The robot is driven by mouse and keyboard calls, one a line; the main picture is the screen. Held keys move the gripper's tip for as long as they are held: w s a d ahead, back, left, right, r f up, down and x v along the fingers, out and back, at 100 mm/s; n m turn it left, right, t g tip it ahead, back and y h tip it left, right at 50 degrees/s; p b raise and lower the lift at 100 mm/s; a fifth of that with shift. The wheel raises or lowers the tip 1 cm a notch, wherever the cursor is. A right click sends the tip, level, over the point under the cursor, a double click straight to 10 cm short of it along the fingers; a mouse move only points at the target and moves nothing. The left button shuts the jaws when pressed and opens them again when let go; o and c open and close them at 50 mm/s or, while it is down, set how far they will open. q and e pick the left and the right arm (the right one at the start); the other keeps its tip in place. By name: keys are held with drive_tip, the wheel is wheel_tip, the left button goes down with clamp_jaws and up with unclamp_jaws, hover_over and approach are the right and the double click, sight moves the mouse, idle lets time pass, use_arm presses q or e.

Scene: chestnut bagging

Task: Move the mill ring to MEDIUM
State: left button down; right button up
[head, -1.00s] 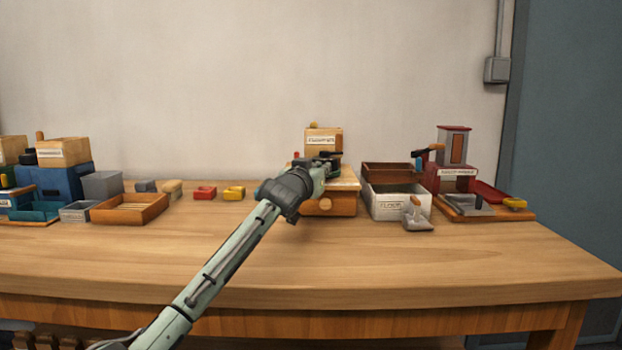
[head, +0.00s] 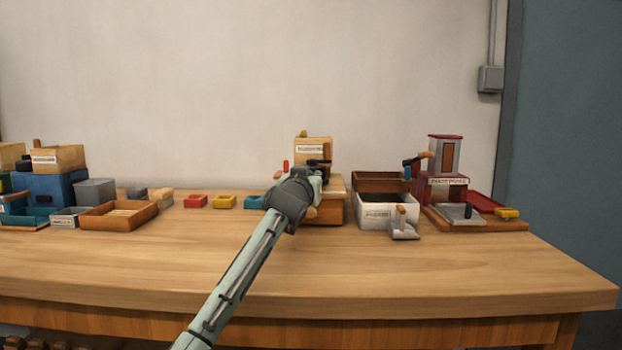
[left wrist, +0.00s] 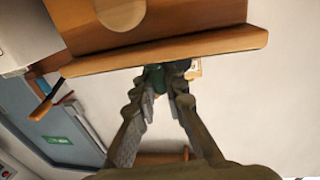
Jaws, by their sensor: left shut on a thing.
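The wooden mill (head: 325,208) stands at the back middle of the table, with a labelled light-wood box (head: 310,149) on top. My left gripper (head: 320,168) is at the mill's front, below that box, and its wrist covers part of the mill. In the left wrist view the fingers (left wrist: 165,80) come together on a small dark green part (left wrist: 154,77), beyond the edge of a wooden board (left wrist: 170,50). The mill ring and its size marks are mostly hidden, so its setting cannot be read. My right gripper is not in view.
Red (head: 195,201), yellow (head: 224,202) and blue (head: 254,202) small blocks lie left of the mill. The front of the table is clear.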

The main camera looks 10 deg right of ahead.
use_arm(q)
drive_tip(key=shift+r, duration=0.15)
drive_tip(key=c, duration=1.5)
unclamp_jaws()
drive_tip(key=shift+c, duration=0.2)
drive_tip(key=v, duration=1.2)
